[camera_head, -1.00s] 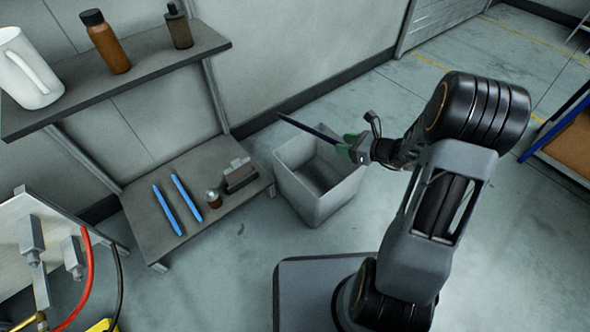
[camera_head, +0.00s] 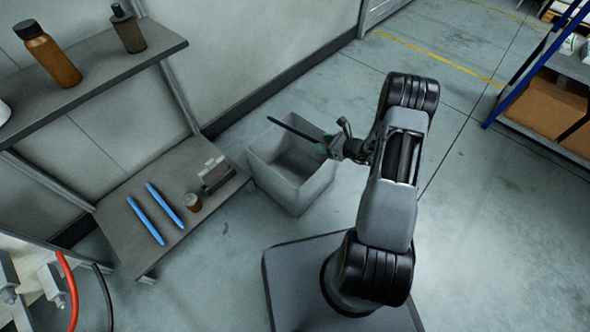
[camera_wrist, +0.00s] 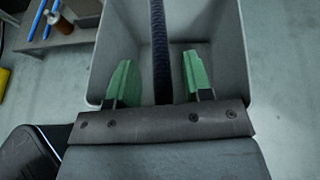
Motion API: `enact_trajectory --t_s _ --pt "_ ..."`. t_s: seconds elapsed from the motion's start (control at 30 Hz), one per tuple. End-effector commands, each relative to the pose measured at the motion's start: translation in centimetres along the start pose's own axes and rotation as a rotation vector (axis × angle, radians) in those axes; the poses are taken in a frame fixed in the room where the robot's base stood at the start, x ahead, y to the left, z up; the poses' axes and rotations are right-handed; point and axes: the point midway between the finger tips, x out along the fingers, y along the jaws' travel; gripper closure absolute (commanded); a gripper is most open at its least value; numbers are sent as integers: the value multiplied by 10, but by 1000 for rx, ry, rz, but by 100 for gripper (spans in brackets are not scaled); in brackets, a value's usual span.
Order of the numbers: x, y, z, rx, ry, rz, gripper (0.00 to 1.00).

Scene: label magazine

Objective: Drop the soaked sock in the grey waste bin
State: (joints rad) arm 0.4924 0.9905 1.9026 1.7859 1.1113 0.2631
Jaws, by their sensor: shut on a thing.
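The soaked sock shows as a long, thin, dark navy strip (camera_head: 290,126) in the head view, reaching out stiffly to the upper left from my gripper (camera_head: 324,146). In the wrist view the dark sock (camera_wrist: 160,45) runs up the picture between the green fingers (camera_wrist: 158,80). My gripper is shut on it, though the exact contact is hard to see. The grey waste bin (camera_head: 272,184) is open-topped on the floor. My gripper is at its right rim side, and the sock lies above its opening. The bin wall (camera_wrist: 232,45) surrounds the fingers in the wrist view.
A shelf unit stands left of the bin, its low board (camera_head: 125,225) bearing two blue sticks (camera_head: 165,204), a small jar (camera_head: 193,202) and a dark block (camera_head: 217,178). Bottles (camera_head: 48,55) stand above. A blue-framed rack (camera_head: 530,65) with boxes is at right. Floor between is clear.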

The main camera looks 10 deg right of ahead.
Motion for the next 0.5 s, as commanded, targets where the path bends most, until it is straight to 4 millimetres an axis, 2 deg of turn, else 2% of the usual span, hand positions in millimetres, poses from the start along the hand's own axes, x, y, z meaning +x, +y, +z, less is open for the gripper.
enact_trajectory --t_s 0.03,0.2,0.5 --pt "4 0 -9 0 -1 0 87" --pt "9 0 -22 0 -1 -1 87" --pt "10 0 -24 -1 -2 -1 87"
